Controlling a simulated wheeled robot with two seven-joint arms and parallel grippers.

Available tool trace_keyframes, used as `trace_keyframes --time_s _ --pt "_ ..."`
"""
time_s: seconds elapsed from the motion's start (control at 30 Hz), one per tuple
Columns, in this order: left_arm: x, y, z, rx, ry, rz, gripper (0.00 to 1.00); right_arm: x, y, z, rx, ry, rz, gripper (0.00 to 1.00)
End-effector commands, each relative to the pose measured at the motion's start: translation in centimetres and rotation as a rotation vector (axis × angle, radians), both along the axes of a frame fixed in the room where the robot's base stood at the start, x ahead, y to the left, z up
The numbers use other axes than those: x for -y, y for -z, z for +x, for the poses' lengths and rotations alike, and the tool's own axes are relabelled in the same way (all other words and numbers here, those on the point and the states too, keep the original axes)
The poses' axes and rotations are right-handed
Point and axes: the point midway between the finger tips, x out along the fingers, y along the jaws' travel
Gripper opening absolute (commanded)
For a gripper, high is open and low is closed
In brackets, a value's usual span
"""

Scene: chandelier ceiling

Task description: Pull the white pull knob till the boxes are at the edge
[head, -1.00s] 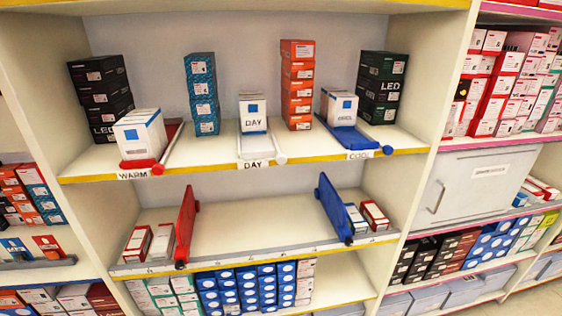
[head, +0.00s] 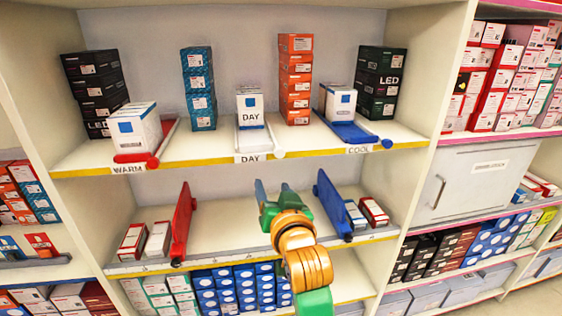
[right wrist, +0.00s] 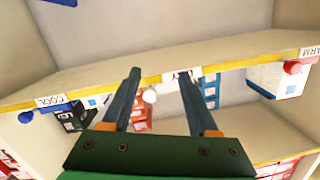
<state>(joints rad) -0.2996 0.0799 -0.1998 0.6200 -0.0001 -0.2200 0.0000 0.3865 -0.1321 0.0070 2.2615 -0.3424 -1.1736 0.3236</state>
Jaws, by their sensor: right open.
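The white pull knob (head: 279,154) sits at the front right corner of the white DAY tray (head: 250,140) on the upper shelf. It also shows in the right wrist view (right wrist: 150,95), between the two fingers in the picture, apart from them. White DAY boxes (head: 251,120) stand on the tray, behind the shelf's front edge. My right gripper (head: 272,188) is open and empty, below the knob in the head view. Its fingers also show in the right wrist view (right wrist: 160,76). My left gripper is not in view.
A red pusher with knob (head: 153,162) and WARM boxes (head: 136,130) are at left. A blue pusher with knob (head: 386,143) and COOL boxes (head: 339,102) are at right. Red (head: 183,222) and blue (head: 334,205) dividers stand on the lower shelf.

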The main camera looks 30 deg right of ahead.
Motion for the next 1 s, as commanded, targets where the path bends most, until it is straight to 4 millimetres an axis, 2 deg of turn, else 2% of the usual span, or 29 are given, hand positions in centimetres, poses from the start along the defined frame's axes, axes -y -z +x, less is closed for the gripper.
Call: trace_keyframes --time_s 0.03,0.1,0.17,0.4,0.5,0.83,0.87,1.0 --pt "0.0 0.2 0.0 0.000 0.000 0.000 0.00 0.7 -2.4 -1.3 0.068 0.028 0.034 0.60" --pt "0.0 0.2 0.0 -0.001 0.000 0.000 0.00 1.5 -4.3 -2.5 0.120 0.055 0.066 0.60" --pt "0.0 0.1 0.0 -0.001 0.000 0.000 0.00 1.8 -4.9 -2.6 0.135 0.064 0.075 0.60" --pt "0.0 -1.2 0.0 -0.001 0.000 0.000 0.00 3.3 -5.1 1.8 0.131 0.065 0.074 0.60" --pt "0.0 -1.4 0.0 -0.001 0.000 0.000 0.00 3.7 -5.1 3.0 0.134 0.063 0.074 0.60" --pt "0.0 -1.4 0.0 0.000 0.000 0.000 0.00 3.9 -4.8 3.8 0.134 0.061 0.075 0.60" --pt "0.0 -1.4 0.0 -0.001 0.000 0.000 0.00 3.9 -4.8 3.8 0.134 0.061 0.075 0.55" --pt "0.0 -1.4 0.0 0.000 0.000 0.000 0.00 3.9 -4.8 3.8 0.134 0.061 0.075 0.17"
